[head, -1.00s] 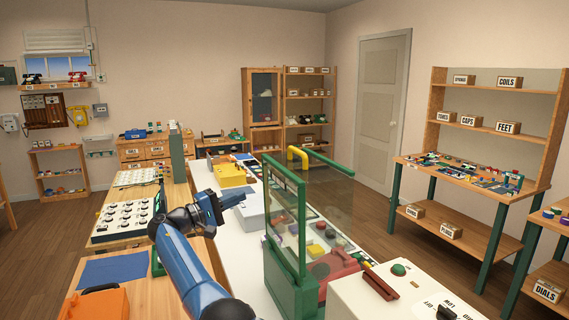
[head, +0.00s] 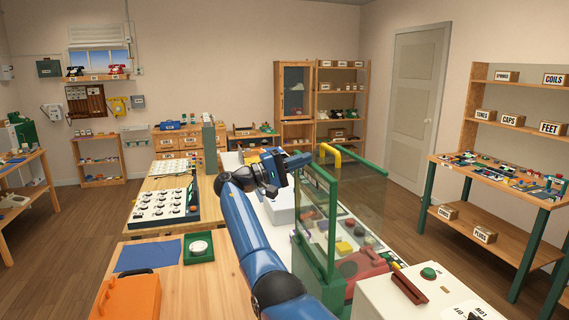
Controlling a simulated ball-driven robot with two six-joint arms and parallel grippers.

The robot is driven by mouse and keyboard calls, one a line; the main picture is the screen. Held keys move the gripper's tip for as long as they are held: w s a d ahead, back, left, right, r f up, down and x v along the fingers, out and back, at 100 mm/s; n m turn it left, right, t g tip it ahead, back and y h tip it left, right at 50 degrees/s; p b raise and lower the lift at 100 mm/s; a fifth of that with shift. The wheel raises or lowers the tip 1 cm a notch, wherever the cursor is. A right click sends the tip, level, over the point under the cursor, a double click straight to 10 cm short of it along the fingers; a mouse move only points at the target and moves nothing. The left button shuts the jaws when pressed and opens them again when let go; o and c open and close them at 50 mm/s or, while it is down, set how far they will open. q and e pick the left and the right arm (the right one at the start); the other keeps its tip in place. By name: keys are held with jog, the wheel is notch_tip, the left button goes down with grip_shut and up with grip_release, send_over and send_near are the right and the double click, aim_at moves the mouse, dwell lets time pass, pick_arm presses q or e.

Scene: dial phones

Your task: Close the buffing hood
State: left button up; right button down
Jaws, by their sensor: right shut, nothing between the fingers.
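The buffing hood (head: 327,235) stands right of the middle, with a green frame and clear panels. A green bar (head: 362,164) with a yellow handle (head: 326,151) is raised at its top, and a clear pane seems to hang out with it, so the hood looks open. Behind the frame lies a red machine (head: 372,262) with several coloured pieces. My right gripper (head: 308,158) is shut and empty, at the frame's upper left, just left of the yellow handle in the picture. I cannot tell whether it touches the frame. My left gripper is not in view.
A white box (head: 415,300) with a green button stands in front of the hood.

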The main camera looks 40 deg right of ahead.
aim_at(317, 163)
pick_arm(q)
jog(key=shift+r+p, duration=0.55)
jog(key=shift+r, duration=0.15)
pick_arm(e)
jog(key=shift+x, duration=2.4)
